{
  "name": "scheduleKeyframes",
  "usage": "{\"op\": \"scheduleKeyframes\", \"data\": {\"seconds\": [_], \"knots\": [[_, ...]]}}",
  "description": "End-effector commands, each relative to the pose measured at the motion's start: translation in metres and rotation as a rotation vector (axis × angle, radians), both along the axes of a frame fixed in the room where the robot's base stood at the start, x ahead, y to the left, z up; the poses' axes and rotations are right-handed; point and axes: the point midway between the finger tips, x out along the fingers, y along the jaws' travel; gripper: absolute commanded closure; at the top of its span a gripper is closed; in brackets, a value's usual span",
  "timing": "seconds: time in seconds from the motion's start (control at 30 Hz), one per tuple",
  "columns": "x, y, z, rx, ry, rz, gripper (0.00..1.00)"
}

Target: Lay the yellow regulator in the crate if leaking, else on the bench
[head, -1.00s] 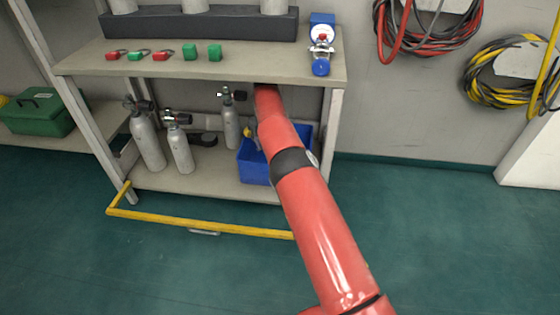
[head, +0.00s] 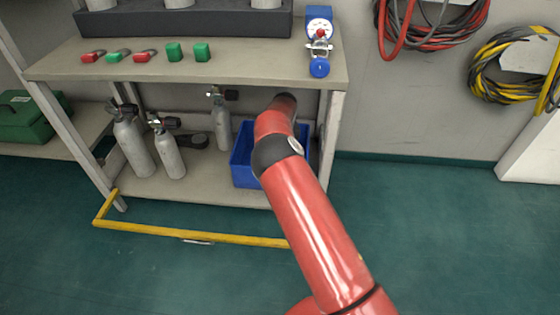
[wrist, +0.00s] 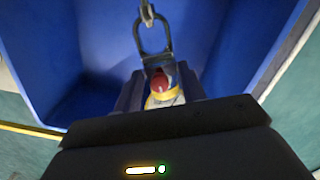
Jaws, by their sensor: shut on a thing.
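My gripper (wrist: 160,90) is shut on the yellow regulator (wrist: 165,98) in the wrist view. The regulator has a red round part and a dark metal loop pointing away from me. The blue walls of the crate (wrist: 75,55) surround this view, so the gripper is over or inside the crate; its height above the floor is unclear. In the head view the blue crate (head: 243,165) stands on the lower shelf, partly behind my arm. My gripper and the regulator are hidden there. The bench (head: 225,72) is above the crate.
A blue and white gauge fitting (head: 319,40) stands at the bench's right end. Red and green blocks (head: 174,52) lie on the bench. Grey cylinders (head: 168,153) stand left of the crate. A yellow rail (head: 190,235) runs low in front. Open floor lies right.

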Motion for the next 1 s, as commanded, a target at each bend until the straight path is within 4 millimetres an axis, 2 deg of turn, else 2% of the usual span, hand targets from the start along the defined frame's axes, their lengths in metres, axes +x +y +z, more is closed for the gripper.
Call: {"op": "scheduleKeyframes", "data": {"seconds": [0.03, 0.23, 0.43, 0.83, 0.87, 1.0], "knots": [[0.0, 0.0, -0.01, -0.003, -0.002, 0.002, 1.0], [0.001, 0.0, -0.027, -0.001, -0.002, 0.003, 1.0], [0.001, 0.0, -0.054, -0.001, -0.003, 0.003, 1.0], [0.001, 0.001, -0.06, 0.001, -0.004, 0.003, 1.0], [0.0, 0.0, -0.06, 0.0, -0.001, 0.003, 0.56], [0.0, 0.0, -0.06, 0.0, -0.001, 0.003, 0.38]]}}
